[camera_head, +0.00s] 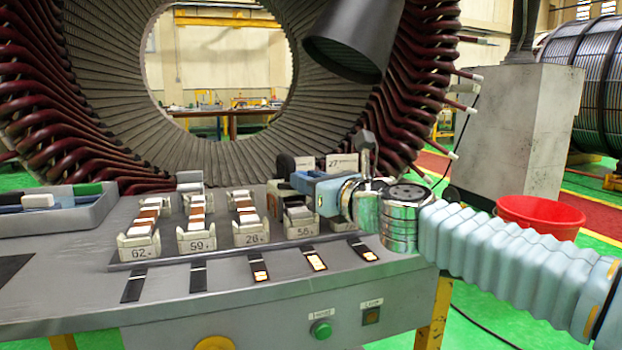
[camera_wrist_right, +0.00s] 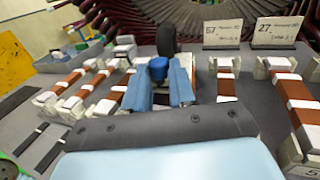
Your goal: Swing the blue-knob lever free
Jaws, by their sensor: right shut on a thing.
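My right gripper (camera_head: 300,183) reaches in from the right over the grey bench, near the right-hand rows of numbered holders. In the right wrist view its two blue fingers (camera_wrist_right: 160,90) are close together, shut on the blue knob (camera_wrist_right: 158,66) of the lever. The lever's shaft is hidden by the fingers and by my gripper body. A black rounded part (camera_wrist_right: 166,38) stands upright just behind the knob; a dark rounded part (camera_head: 285,165) also shows beside the fingers in the head view. My left gripper is not in view.
Numbered holders (camera_head: 139,242) with white and copper-brown bars stand in rows on the bench (camera_head: 85,285). Small label cards (camera_wrist_right: 277,31) stand behind. A grey tray (camera_head: 60,213) is at left. The large stator (camera_head: 90,110) rises behind, and a dark cone (camera_head: 355,38) hangs above.

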